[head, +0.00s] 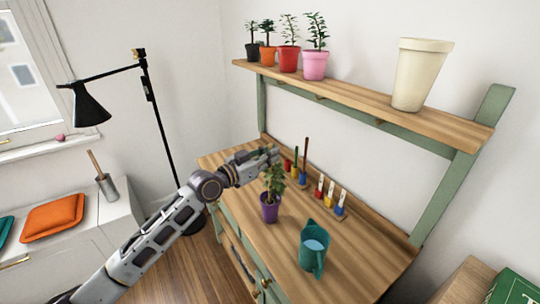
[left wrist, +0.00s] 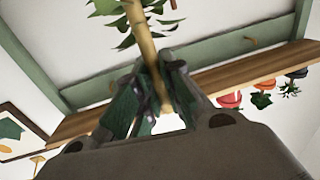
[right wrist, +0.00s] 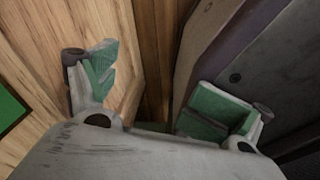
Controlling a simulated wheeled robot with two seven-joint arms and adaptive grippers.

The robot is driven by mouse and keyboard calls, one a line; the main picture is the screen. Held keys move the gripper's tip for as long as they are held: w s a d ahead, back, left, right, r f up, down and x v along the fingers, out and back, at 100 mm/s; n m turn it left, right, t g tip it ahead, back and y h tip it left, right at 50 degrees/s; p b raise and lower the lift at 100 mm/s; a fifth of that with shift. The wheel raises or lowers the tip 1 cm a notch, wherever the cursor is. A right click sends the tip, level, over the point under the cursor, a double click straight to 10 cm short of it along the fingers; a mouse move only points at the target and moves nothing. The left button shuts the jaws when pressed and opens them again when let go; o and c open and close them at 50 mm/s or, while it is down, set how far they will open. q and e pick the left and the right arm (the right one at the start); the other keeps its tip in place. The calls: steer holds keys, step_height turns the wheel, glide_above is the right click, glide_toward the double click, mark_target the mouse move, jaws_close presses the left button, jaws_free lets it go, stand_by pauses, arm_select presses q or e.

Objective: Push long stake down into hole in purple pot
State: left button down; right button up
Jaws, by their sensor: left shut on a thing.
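The purple pot (head: 269,208) stands upright on the wooden bench in the head view, with a leafy green plant (head: 274,178) in it. My left gripper (head: 272,155) is just above the plant's top. In the left wrist view my left gripper (left wrist: 158,95) is shut on a long tan stake (left wrist: 141,30), with leaves beside it. In the head view the stake is too small or hidden to make out, and the pot's hole is hidden by leaves. My right gripper (right wrist: 165,100) shows only in the right wrist view, open and empty beside wooden and grey panels.
A teal watering can (head: 314,248) stands right of the pot. Small colored tools in a rack (head: 325,205) stand along the bench's back. A shelf (head: 350,92) above holds potted plants and a cream pot (head: 421,75). The bench front is clear.

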arm_select(q)
steer(key=shift+f, duration=0.15)
steer(key=c, duration=1.5)
jaws_free()
steer(key=shift+o, duration=0.2)
steer(key=shift+a, duration=0.1)
steer(key=v, duration=0.7)
steer(key=shift+s+a, duration=0.25)
steer(key=shift+s, duration=0.05)
